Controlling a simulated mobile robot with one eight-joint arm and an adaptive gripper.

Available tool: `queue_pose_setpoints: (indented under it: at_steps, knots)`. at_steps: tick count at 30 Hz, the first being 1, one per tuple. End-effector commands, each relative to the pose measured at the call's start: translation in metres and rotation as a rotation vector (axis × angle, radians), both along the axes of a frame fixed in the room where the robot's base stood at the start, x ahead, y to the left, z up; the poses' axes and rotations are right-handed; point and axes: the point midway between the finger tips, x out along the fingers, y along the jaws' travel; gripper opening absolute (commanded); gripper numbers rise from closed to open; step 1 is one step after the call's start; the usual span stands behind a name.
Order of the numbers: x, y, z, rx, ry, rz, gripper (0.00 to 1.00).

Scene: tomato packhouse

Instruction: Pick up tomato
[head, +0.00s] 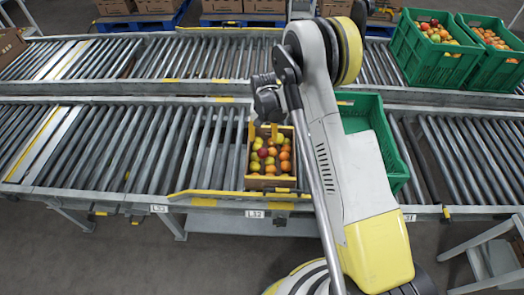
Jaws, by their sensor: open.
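My gripper (262,112) is dark and small in the picture, just above the far edge of this box. It is open, and I see no tomato in it. Its fingertips are hard to make out, and I cannot tell its exact height above the tomatoes. My arm comes down from the right and hides what lies directly behind it.
A green crate (391,150) stands right of the box, partly behind my arm. Two green crates (425,62) of tomatoes sit on the far conveyor (180,62). The near conveyor (130,150) is clear left of the box. A metal stand (495,262) is at the lower right.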

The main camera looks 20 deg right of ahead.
Motion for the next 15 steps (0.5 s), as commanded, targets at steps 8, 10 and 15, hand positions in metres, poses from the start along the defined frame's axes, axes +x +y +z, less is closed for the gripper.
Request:
queue_pose_setpoints:
  at_steps: [8,10,15]
  knots:
    - [0.000,0.000,-0.039,0.000,0.005,-0.002,0.57]
    - [0.000,0.000,-0.051,0.000,0.005,-0.002,0.57]
    - [0.000,0.000,-0.066,0.000,0.004,-0.002,0.57]
